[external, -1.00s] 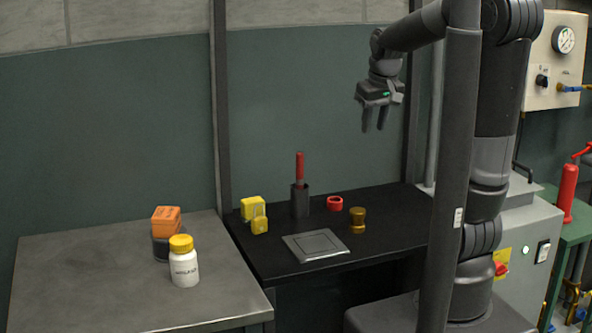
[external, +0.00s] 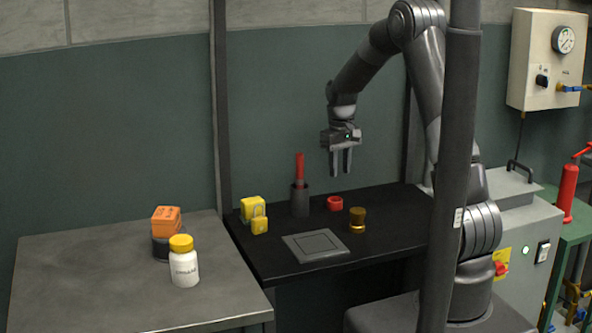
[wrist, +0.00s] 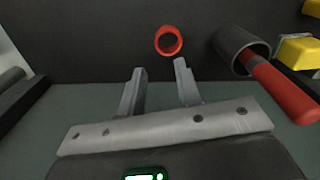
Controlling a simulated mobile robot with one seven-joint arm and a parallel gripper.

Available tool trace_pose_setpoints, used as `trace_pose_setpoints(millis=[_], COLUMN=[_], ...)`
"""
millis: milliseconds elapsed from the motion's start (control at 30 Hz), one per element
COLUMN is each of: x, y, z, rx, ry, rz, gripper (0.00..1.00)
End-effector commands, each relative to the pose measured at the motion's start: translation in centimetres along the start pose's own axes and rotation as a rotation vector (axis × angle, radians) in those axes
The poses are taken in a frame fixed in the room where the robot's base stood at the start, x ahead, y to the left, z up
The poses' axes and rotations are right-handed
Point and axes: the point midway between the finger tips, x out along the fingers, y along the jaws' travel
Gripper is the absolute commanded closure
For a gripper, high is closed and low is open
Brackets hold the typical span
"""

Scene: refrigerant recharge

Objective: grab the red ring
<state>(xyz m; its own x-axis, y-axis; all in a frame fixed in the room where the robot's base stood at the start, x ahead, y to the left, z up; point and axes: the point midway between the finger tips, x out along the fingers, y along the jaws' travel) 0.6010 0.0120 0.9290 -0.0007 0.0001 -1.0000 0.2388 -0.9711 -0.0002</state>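The red ring (external: 335,203) lies on the black table, between the dark cup with the red-handled tool and the brass piece. It also shows in the wrist view (wrist: 157,41), just beyond the fingertips and roughly between them. My gripper (external: 342,174) is above the table, over the ring, with its fingers pointing down. In the wrist view my gripper (wrist: 157,75) is open, with nothing between the fingers. The ring is apart from both fingers.
A dark cup (external: 299,203) holding a red-handled tool (external: 300,168) stands left of the ring. A brass piece (external: 357,220) stands in front of it. Yellow padlock-like blocks (external: 254,212) and a grey square plate (external: 316,245) are nearby. A fixed post crosses the external view.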

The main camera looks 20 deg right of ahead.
Motion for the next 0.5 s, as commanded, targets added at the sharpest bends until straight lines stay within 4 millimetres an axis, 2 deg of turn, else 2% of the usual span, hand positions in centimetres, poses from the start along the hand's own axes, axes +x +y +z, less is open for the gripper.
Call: trace_pose_setpoints(millis=[100,200,500], x=[2.1,3.4,5.5], y=[0.0,0.0,0.2], z=[0.1,0.1,0.0], rx=[0.000,0.000,0.001], ry=[-0.003,-0.002,-0.003], rz=[-0.001,0.000,0.000], gripper=[0.69,0.69,0.69])
